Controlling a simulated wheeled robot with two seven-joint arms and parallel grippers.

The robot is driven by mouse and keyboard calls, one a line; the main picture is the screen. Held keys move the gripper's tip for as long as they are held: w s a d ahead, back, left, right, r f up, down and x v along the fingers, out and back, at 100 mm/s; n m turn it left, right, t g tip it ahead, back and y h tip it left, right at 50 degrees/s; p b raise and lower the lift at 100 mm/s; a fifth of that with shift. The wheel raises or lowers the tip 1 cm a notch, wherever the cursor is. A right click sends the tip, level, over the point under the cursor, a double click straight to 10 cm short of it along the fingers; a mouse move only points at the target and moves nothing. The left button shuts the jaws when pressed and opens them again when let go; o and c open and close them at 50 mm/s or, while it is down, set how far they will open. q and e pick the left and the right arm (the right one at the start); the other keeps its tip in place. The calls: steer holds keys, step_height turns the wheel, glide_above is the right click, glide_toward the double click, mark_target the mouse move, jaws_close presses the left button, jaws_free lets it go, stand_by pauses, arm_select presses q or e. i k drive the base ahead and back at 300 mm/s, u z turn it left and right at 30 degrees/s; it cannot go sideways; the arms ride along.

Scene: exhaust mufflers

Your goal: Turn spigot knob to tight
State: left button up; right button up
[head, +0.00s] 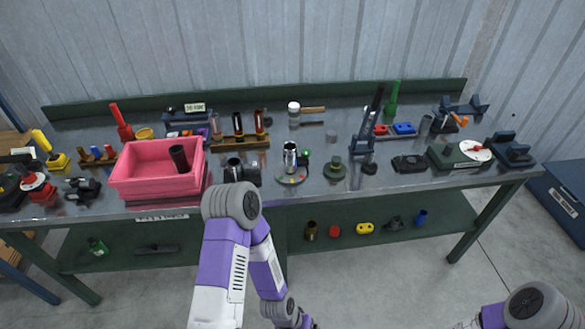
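No part is clearly readable as a spigot knob. One candidate is the small round base with coloured marks (291,179) at the bench's front middle, with a silver cylinder (290,156) standing on it and a small green-topped part (306,154) beside it. Another is the white dial with a red pointer (475,150) on a dark green block at the bench's right end. My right arm shows only at the bottom right corner. Neither gripper is in view.
The steel bench (390,185) is crowded. A pink bin (157,180) stands front left, a rack of dark tubes (240,141) behind, a green pedestal (335,168) and black clamp stand (364,140) right of middle. A lower shelf (375,215) holds small parts.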

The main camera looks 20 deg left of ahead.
mark_target(305, 152)
steer(key=z, duration=1.05)
steer(key=i, duration=1.15)
steer(key=u, duration=3.05)
